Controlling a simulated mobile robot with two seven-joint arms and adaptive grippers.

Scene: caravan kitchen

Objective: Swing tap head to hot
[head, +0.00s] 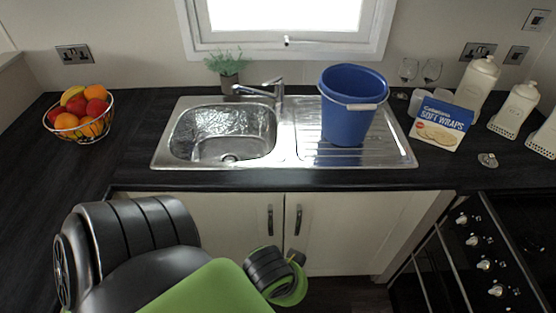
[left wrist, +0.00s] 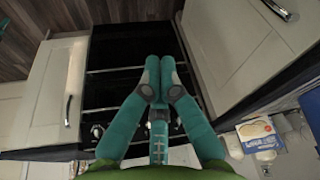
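The chrome tap (head: 279,97) stands behind the sink (head: 288,156), between the bowl and the drainer. Its spout points left over the back of the bowl, and a small lever head (head: 273,81) sits on top. The lever's exact angle is too small to tell. My left arm comes in at the lower left of the head view, in front of the cupboards and well away from the tap. My left gripper (left wrist: 160,66) shows in the left wrist view with its teal fingertips together and nothing between them. The tap is not in that view. My right gripper is in neither view.
A blue bucket (head: 348,117) stands on the drainer, right of the tap. A potted plant (head: 229,80) stands behind the spout. A fruit basket (head: 79,118) is at left. Cupboard doors (head: 235,225) are below the counter.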

